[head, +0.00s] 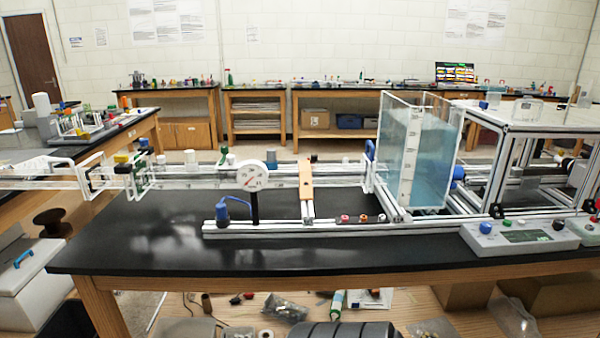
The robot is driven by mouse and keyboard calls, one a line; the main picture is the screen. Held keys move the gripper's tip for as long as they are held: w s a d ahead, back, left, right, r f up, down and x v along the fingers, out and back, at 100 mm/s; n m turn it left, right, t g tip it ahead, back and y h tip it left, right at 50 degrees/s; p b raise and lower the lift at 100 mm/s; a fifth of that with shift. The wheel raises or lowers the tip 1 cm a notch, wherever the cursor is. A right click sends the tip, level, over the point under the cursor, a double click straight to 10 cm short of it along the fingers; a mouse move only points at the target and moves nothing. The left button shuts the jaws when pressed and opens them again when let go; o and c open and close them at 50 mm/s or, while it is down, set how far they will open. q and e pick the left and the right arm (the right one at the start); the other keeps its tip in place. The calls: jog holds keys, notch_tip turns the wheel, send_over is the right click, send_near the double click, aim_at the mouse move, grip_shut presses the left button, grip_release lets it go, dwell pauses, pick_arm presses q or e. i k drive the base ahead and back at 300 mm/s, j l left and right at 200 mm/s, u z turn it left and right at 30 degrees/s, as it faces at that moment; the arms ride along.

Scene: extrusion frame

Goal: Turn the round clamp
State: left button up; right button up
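An aluminium extrusion frame (500,140) stands at the right on the black bench. I cannot clearly tell which part is the round clamp. A small black round part (496,211) sits low at the frame's front left, and a blue round part (458,172) is higher, beside the water tank (425,160). A white round dial (252,176) with red marks sits at the top of a black post. Neither of my grippers is in view.
A long clear channel (210,182) runs left from the tank, above the bench top (150,235). A grey control box (520,236) sits at the front right edge. The bench's front left is clear.

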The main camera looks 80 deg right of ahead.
aim_at(144, 141)
jog(key=z, duration=2.05)
jog(key=j, duration=0.1)
